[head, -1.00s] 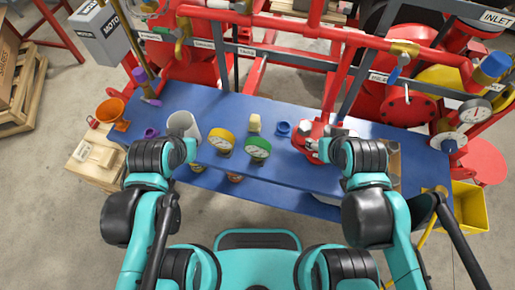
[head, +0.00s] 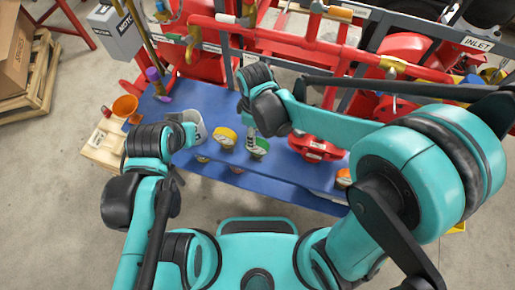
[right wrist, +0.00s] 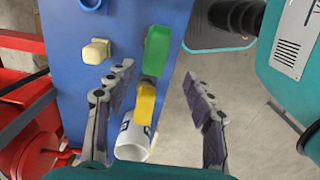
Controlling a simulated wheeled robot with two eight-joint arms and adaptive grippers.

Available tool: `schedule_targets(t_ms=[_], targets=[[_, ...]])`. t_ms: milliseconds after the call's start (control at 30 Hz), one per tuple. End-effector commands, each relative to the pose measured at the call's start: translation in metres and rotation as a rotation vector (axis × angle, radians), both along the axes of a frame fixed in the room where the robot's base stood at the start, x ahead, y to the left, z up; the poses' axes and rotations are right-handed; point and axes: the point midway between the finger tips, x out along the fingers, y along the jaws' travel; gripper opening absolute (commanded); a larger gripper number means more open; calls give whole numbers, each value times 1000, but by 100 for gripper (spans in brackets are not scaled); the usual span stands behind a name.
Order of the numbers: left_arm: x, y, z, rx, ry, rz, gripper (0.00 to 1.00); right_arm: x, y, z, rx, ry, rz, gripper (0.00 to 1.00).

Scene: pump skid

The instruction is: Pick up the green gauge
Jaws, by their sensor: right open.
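The green gauge (head: 262,146) is on the blue bench, partly hidden by my right gripper (head: 251,142) in the head view. In the right wrist view the green gauge (right wrist: 157,50) appears between and just beyond the tips of the open, empty right gripper (right wrist: 158,72). The fingers stand on either side, with gaps to it. My left gripper (head: 188,134) is at the bench's left part, beside the white cup; its jaws cannot be made out.
The yellow gauge (head: 226,138) is left of the green one, with the white cup (head: 190,118) farther left. A red flanged part (head: 316,148) lies to the right. A pale yellow block (right wrist: 97,51) is near the green gauge. Red pipes (head: 300,40) run behind the bench.

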Motion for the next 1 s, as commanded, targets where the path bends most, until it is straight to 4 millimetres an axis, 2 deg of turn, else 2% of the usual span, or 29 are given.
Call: schedule_targets(t_ms=[500, 767, 800, 1000], targets=[[0, 0, -23, 0, 0, 0, 0, 8, -6, -69, 2, -2, -4, 53], [0, 0, -22, 0, 0, 0, 0, 7, -6, -72, 1, -3, -4, 53], [0, 0, -22, 0, 0, 0, 0, 7, -6, -72, 1, -3, -4, 51], [0, 0, -22, 0, 0, 0, 0, 7, -6, -72, 1, -3, -4, 0]])
